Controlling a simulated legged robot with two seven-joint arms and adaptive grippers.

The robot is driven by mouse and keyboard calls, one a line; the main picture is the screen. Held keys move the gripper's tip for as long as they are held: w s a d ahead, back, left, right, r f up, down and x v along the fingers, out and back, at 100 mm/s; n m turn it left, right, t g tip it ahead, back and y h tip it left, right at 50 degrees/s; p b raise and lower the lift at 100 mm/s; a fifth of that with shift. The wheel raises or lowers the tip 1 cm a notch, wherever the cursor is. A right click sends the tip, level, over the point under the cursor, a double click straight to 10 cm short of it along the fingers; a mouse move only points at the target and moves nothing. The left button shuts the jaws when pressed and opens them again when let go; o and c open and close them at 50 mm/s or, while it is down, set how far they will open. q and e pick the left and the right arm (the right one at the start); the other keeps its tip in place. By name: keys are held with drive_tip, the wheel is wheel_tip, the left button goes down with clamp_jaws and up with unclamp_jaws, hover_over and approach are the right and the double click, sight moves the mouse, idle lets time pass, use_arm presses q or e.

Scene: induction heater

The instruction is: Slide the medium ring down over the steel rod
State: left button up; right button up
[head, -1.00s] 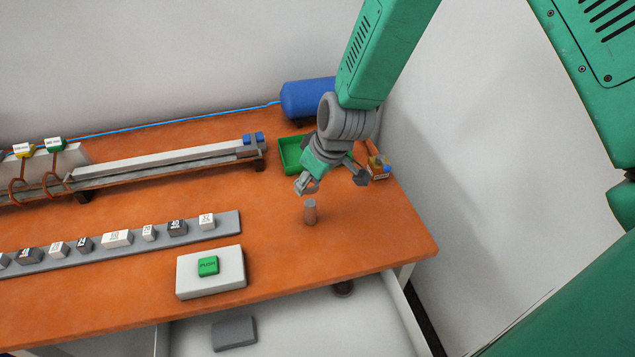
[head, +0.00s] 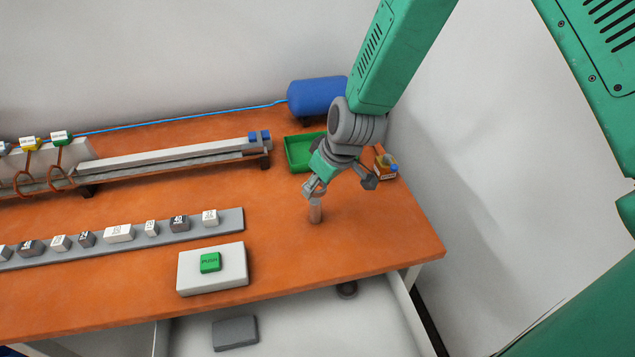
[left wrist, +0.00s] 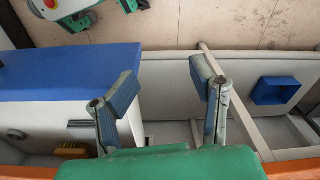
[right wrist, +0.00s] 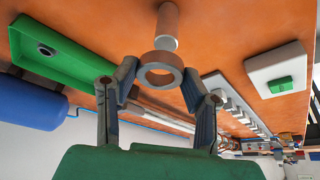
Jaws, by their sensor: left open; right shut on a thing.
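The steel rod (head: 316,213) stands upright on the orange table in the head view; it also shows in the right wrist view (right wrist: 167,27). My right gripper (head: 340,184) is above and beside the rod, with its left fingertip close over the rod's top. In the right wrist view my right gripper (right wrist: 159,82) is shut on a grey-brown ring (right wrist: 160,57), with the rod beyond it. I cannot tell whether the rod's tip is inside the ring. My left gripper (left wrist: 163,86) is open and empty in the left wrist view, off the head view.
A green tray (head: 292,153) sits behind the gripper, with a dark ring (right wrist: 46,49) in it. A white box with a green PUSH button (head: 210,262) stands left of the rod. An open drawer lies below.

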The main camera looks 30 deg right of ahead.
sight(315, 200)
drive_tip(key=shift+f+b, duration=0.3)
drive_tip(key=shift+f, duration=0.25)
drive_tip(key=shift+a+f+b, duration=0.4)
drive_tip(key=shift+f+b, duration=0.35)
drive_tip(key=shift+d+f, duration=0.2)
drive_tip(key=shift+f, duration=0.25)
drive_tip(key=shift+s+f+b, duration=0.15)
drive_tip(key=shift+f+b, duration=0.2)
drive_tip(key=shift+b, duration=0.05)
clamp_jaws()
drive_tip(key=shift+w+f, duration=0.15)
drive_tip(key=shift+w, duration=0.05)
drive_tip(key=o, duration=1.3)
unclamp_jaws()
drive_tip(key=shift+r, duration=0.2)
